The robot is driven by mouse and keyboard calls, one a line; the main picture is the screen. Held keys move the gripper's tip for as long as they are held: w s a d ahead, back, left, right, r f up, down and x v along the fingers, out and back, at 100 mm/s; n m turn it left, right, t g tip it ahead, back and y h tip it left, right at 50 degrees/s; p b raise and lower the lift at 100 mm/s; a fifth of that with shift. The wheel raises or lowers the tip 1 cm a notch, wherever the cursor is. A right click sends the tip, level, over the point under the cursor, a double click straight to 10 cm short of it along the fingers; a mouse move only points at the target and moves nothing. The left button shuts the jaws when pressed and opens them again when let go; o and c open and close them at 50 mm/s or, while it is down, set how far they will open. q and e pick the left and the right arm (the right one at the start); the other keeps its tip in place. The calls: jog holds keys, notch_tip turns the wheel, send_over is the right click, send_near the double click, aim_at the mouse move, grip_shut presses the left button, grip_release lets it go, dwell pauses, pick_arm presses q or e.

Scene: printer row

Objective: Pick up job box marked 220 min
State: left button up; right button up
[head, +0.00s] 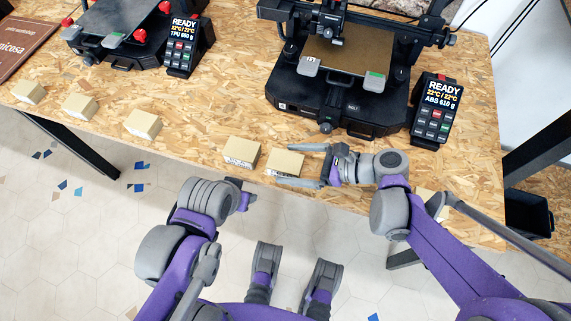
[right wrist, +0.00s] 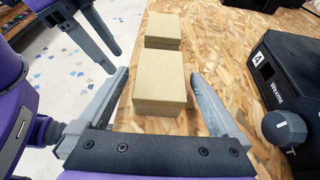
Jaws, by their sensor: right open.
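My right gripper (head: 308,166) is open, with its two fingers on either side of a tan job box (head: 286,161) at the table's front edge. In the right wrist view this box (right wrist: 158,82) lies between the fingers (right wrist: 160,95), with a gap on each side. A second tan box (head: 242,151) stands just left of it, and shows beyond it in the right wrist view (right wrist: 163,30). Both have printed labels on the front, too small to read. My left gripper (head: 243,194) hangs in front of the table edge, apart from the boxes; its opening is unclear.
More tan boxes stand leftward along the front edge: one (head: 143,124), another (head: 80,106) and one (head: 28,91) at far left. A black printer (head: 335,106) stands behind the gripper, with a READY display (head: 436,108) to its right. Another display (head: 184,46) is upper left.

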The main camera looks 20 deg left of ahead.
jog(key=shift+x, duration=1.15)
